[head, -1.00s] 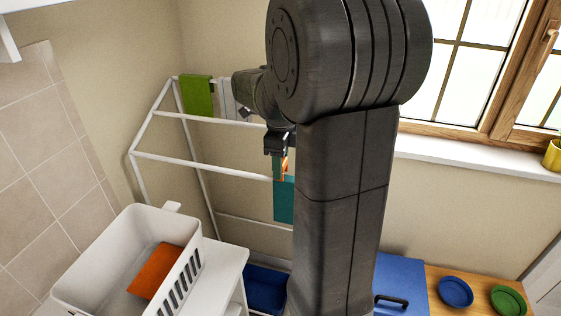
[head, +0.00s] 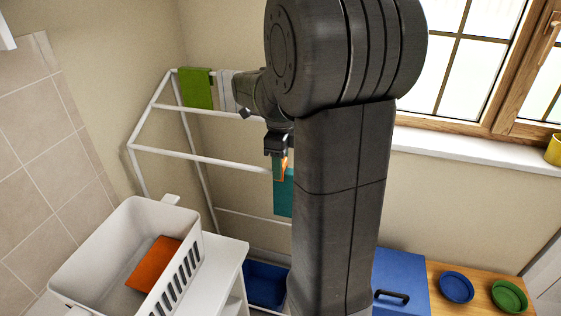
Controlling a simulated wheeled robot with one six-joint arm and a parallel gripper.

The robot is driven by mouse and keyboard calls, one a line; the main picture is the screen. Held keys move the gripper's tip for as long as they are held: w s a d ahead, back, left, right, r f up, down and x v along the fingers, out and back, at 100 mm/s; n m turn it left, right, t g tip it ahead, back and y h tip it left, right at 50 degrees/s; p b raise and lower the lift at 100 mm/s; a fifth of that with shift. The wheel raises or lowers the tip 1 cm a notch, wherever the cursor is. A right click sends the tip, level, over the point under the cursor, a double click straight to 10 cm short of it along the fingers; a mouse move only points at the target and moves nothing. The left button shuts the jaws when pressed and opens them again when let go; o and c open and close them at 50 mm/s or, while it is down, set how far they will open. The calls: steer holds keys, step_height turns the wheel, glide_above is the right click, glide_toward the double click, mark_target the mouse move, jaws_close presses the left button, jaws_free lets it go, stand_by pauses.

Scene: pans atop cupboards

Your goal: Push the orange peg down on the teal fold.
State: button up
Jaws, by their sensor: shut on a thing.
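The teal fold (head: 284,199) hangs over the front rail of the white drying rack (head: 190,157), partly hidden behind my arm. The orange peg (head: 284,168) is a small upright piece at the fold's top edge, between or just under my gripper's fingers. My gripper (head: 278,170) points down over the rail and is shut on the orange peg. Whether the peg's legs straddle the fold and rail is too small to tell.
A green cloth (head: 196,88) and a pale cloth (head: 226,92) hang on the rack's back rail. A white basket (head: 95,245) with an orange cloth (head: 155,262) stands at left. A blue bin (head: 265,284) sits below.

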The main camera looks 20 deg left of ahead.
steer(key=o, duration=1)
step_height(320, 180, up, 14)
steer(key=shift+f+b, duration=0.15)
steer(key=shift+b, duration=0.2)
step_height(320, 180, down, 14)
steer(key=shift+r+p, duration=0.15)
steer(key=shift+p, duration=0.25)
steer(key=shift+r, duration=0.25)
